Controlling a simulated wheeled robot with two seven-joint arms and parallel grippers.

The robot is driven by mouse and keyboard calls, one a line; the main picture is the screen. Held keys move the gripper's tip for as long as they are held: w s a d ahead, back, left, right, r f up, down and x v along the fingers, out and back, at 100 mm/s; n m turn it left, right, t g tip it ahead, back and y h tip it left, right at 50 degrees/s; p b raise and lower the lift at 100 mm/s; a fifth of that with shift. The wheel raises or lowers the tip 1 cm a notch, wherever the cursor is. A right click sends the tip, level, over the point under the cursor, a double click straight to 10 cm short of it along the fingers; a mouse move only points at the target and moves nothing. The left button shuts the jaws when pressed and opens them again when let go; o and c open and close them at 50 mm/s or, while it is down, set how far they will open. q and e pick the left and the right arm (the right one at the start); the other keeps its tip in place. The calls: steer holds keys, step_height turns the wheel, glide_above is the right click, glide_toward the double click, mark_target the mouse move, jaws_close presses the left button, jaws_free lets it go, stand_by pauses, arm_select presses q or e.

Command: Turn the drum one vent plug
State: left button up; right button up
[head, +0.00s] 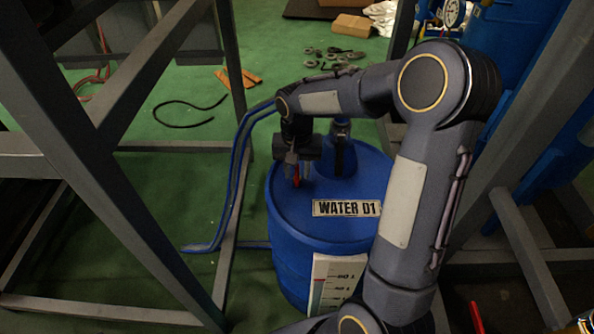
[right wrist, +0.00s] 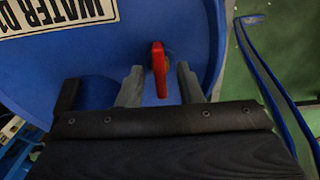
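The blue drum (head: 300,253) labelled WATER 01 stands upright in the middle of the head view. Its vent plug is a small red handle (head: 296,181) on the drum top near the left rim, partly hidden by my gripper. The red handle also shows in the right wrist view (right wrist: 159,68). My right gripper (head: 298,168) points down over it. In the right wrist view its two fingers (right wrist: 160,84) stand apart, one on each side of the handle, with a visible gap on both sides. My left gripper is not in view.
A blue fitting (head: 340,155) rises from the drum top beside my gripper. Blue hoses (head: 236,170) run down left of the drum. Grey steel frame legs (head: 88,175) stand on the left and right. A level scale (head: 335,282) is on the drum front.

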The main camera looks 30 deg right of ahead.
steer(key=shift+c, duration=0.3)
jaws_close()
